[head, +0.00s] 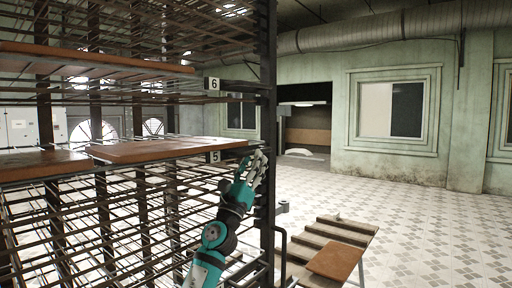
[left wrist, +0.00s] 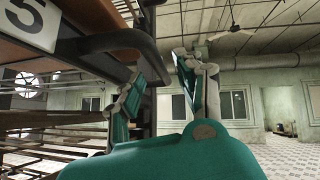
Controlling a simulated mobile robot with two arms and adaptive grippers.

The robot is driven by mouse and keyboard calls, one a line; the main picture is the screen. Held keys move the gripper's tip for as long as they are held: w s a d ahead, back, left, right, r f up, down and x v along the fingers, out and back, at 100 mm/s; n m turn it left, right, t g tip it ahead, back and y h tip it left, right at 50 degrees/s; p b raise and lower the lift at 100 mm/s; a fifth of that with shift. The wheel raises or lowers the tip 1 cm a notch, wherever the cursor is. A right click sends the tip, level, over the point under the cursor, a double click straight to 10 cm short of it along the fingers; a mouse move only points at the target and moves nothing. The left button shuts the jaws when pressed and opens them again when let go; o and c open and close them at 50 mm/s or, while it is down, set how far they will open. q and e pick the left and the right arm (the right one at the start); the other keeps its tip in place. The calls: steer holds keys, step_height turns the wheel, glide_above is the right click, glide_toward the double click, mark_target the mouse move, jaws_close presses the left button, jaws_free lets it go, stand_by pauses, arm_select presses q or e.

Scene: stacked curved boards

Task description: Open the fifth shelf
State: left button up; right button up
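The fifth shelf (head: 170,149) is a level of the dark metal rack carrying brown boards, with a white tag "5" (head: 214,157) at its front right corner. My left gripper (head: 256,167) is raised beside that corner, just right of the tag. In the left wrist view, the tag "5" (left wrist: 31,20) is at the upper left and a dark curved handle (left wrist: 112,41) is beside it. The two fingers (left wrist: 178,88) stand apart on nothing I can see held. Whether a finger touches the handle is unclear. My right gripper is not in view.
The rack's upright post (head: 267,120) stands close to the gripper. The sixth shelf, tagged "6" (head: 212,84), lies above with boards. A low slatted wooden stand (head: 330,240) with a board is on the floor at right. The tiled floor (head: 420,230) beyond is open.

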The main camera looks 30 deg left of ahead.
arm_select(q)
steer(key=shift+x, duration=1.75)
jaws_close()
